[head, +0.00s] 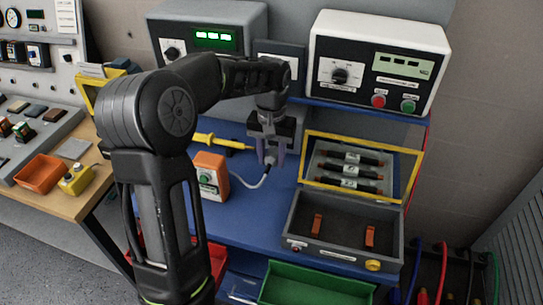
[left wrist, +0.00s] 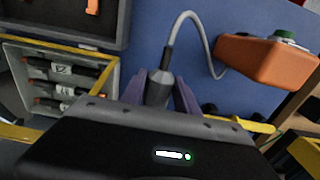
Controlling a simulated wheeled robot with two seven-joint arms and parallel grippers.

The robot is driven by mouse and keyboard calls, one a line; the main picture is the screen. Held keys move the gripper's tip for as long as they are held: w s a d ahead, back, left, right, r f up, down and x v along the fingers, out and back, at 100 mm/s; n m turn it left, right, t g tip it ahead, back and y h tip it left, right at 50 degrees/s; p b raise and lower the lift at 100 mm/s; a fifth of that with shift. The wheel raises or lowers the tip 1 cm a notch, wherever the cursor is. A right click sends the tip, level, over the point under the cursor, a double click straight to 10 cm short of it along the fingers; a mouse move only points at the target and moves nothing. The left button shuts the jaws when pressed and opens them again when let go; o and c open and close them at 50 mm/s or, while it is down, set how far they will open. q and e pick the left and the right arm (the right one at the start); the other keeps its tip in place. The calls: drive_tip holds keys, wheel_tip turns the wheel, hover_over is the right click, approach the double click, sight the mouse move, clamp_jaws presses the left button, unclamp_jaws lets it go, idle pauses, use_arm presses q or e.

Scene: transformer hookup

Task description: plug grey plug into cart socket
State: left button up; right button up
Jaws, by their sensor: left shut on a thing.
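My left gripper (head: 270,151) is over the blue cart top, between the orange box and the open case. In the left wrist view its two purple-grey fingers (left wrist: 161,92) are shut on the grey plug (left wrist: 157,88). A grey cable (left wrist: 188,18) runs from the plug in a loop to the orange box (left wrist: 268,60). In the head view the cable (head: 252,186) curves from the plug down to the orange box (head: 210,176), which has a green button. I cannot make out the cart socket in either view. My right gripper is not in view.
An open case (head: 343,237) with a yellow-edged lid holding dark fuses (head: 350,170) stands to the right. A yellow probe (head: 222,141) lies behind the orange box. A white instrument (head: 375,62) and a grey one (head: 207,40) stand at the back. Blue cart top (head: 258,222) is bare in front.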

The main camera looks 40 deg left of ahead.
sight(275, 147)
use_arm(q)
drive_tip(key=shift+w+a+p, duration=0.3)
drive_tip(key=shift+w+p, duration=0.15)
drive_tip(key=shift+w, duration=0.3)
drive_tip(key=shift+w+a+p, duration=0.25)
drive_tip(key=shift+w+p, duration=0.15)
drive_tip(key=shift+w, duration=0.3)
idle(0.5)
drive_tip(key=o, duration=1.3)
drive_tip(key=shift+o, duration=0.7)
drive_tip(key=shift+o, duration=0.7)
drive_tip(key=shift+r, duration=0.1)
